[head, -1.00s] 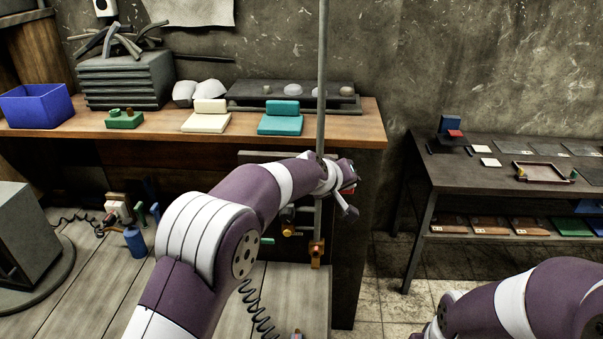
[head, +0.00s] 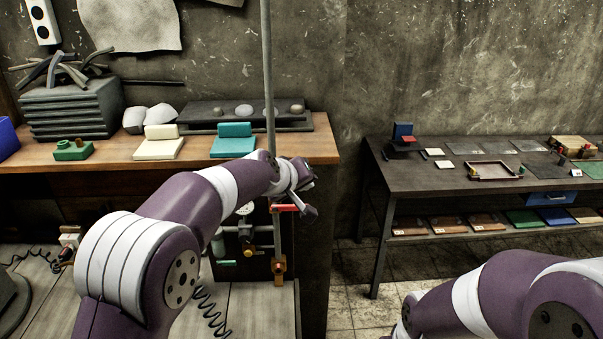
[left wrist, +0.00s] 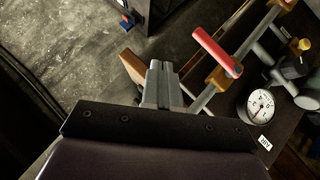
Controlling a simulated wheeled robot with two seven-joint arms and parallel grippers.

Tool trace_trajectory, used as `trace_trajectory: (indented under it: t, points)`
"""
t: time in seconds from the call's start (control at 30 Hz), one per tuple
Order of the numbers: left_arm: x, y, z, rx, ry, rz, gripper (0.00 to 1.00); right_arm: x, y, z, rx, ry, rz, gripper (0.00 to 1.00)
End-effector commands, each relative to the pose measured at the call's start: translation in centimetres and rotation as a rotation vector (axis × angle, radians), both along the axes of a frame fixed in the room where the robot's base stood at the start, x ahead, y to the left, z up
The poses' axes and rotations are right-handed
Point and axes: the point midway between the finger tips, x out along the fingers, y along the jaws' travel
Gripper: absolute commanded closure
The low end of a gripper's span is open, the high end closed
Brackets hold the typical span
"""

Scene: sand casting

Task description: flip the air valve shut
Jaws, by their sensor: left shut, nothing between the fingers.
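My left gripper (head: 309,200) is close to the handle's right end in the head view. In the left wrist view its fingers (left wrist: 160,75) are shut with nothing between them, apart from the handle. My right arm enters the head view at lower right; its gripper is out of view.
A pressure gauge (left wrist: 261,106) and brass fittings crowd the pipework beside the valve. The wooden workbench (head: 322,148) with moulds stands behind my left arm. A thin upright pole (head: 268,75) rises there. A dark side table (head: 400,175) stands at right, with open floor before it.

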Motion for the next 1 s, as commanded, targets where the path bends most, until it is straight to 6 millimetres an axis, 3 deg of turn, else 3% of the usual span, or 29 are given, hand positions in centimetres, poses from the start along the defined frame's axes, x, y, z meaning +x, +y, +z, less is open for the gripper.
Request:
trace_trajectory:
  t: [0.3,0.8,0.87,0.93,1.0]
  points:
    - [-4.1,0.0,3.9,-0.001,-0.002,-0.001,1.0,0.0,0.0,-1.1,0.0,-0.001,0.0,0.57]
    - [-4.7,0.1,4.3,0.039,-0.014,-0.026,1.0,0.0,0.0,-1.1,0.0,-0.001,0.0,0.57]
    - [-5.6,0.5,2.0,0.103,0.016,-0.056,1.0,0.0,0.0,-1.1,0.0,-0.001,0.0,0.57]
    - [-7.8,2.0,-2.3,0.213,0.081,-0.108,1.0,0.0,0.0,-1.3,0.0,-0.001,0.0,0.57]
    - [-11.1,5.1,-7.7,0.336,0.169,-0.158,1.0,0.0,0.0,-2.3,0.0,-0.001,0.0,0.57]
